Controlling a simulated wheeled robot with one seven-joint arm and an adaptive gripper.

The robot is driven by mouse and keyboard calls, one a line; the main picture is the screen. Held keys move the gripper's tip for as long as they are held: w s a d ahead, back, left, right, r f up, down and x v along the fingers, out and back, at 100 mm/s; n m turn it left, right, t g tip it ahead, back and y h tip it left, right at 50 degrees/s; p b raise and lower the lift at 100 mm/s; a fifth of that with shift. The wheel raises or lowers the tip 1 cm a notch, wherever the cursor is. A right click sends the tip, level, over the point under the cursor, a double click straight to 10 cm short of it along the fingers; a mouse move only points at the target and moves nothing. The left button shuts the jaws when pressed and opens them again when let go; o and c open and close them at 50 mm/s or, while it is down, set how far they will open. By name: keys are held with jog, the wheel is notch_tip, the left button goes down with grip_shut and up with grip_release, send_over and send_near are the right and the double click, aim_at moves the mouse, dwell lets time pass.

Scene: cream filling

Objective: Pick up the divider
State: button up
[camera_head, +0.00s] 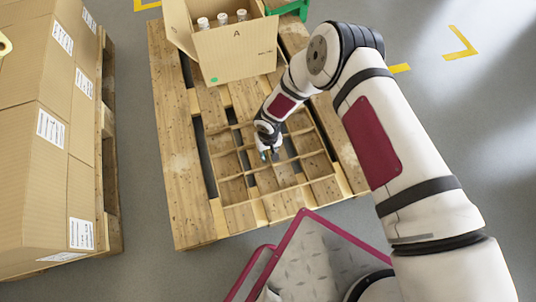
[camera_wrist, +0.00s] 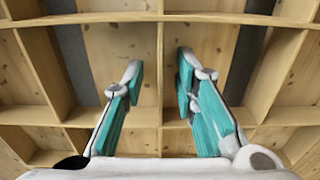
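The divider (camera_head: 280,191) is a light wooden-coloured grid with several compartments. It lies flat on the wooden pallet in the head view, and its walls (camera_wrist: 215,18) fill the wrist view. My gripper (camera_head: 269,155) is pointed down over the middle of the divider. In the wrist view the teal fingers of my gripper (camera_wrist: 160,78) are apart, with one thin divider wall running between them. I cannot tell whether either finger touches that wall. The arm and gripper hide part of the divider in the head view.
An open cardboard box (camera_head: 235,55) with white-capped bottles (camera_head: 222,18) stands on the far end of the pallet (camera_head: 172,150). Stacked cartons (camera_head: 40,130) stand on another pallet at the left.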

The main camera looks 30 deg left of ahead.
jog(key=shift+r, duration=0.1)
grip_shut()
jog(key=shift+r, duration=0.15)
